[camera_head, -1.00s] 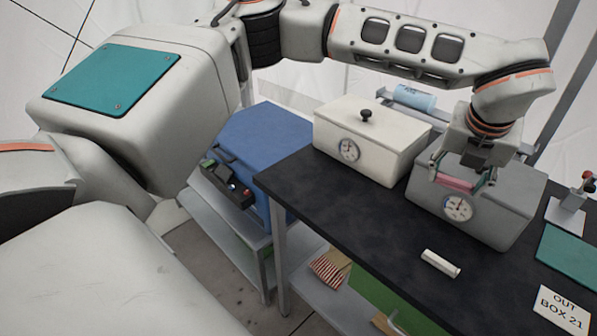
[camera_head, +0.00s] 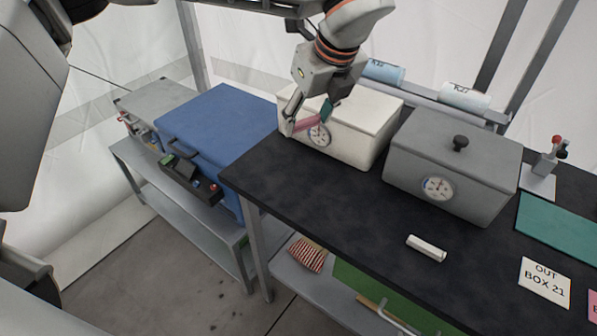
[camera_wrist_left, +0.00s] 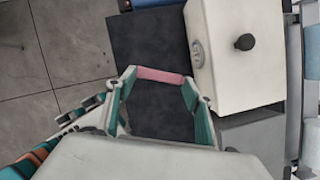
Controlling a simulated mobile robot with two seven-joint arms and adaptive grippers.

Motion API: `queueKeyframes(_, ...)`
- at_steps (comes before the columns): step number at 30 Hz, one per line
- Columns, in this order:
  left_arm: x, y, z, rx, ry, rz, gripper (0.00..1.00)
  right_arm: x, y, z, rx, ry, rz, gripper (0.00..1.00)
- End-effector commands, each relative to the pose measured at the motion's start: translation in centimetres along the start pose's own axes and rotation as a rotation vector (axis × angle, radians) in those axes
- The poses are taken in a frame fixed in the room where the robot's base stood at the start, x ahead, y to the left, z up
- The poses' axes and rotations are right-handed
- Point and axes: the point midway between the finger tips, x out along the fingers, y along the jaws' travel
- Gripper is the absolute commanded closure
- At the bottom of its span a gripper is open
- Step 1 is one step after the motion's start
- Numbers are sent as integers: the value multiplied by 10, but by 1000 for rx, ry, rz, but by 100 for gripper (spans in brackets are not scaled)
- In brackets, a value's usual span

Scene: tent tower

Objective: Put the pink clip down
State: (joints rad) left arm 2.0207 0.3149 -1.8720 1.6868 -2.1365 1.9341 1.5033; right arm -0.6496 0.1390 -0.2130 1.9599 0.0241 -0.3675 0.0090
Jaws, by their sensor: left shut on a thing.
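The pink clip (camera_head: 304,124) is held crosswise between the fingertips of my left gripper (camera_head: 308,117). The gripper is shut on it, in front of the left part of the white box's dial side and above the black tabletop. In the left wrist view the clip (camera_wrist_left: 160,76) spans the two teal-padded fingers of the gripper (camera_wrist_left: 160,80), over the dark tabletop beside the white box (camera_wrist_left: 238,75). I cannot tell exactly how high above the table the clip is. My right gripper is not in view.
The black table (camera_head: 330,195) has free room in front of the white box (camera_head: 362,140). A grey box (camera_head: 452,165) with a dial stands to its right. A white cylinder (camera_head: 427,248) lies near the front edge. A blue case (camera_head: 222,128) stands left of the table.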

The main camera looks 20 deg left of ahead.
Motion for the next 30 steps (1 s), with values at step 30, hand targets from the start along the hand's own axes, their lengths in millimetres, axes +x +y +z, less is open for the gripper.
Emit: queueKeyframes(30, 144, 0, -60, 2, 1, -1, 57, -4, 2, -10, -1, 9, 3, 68)
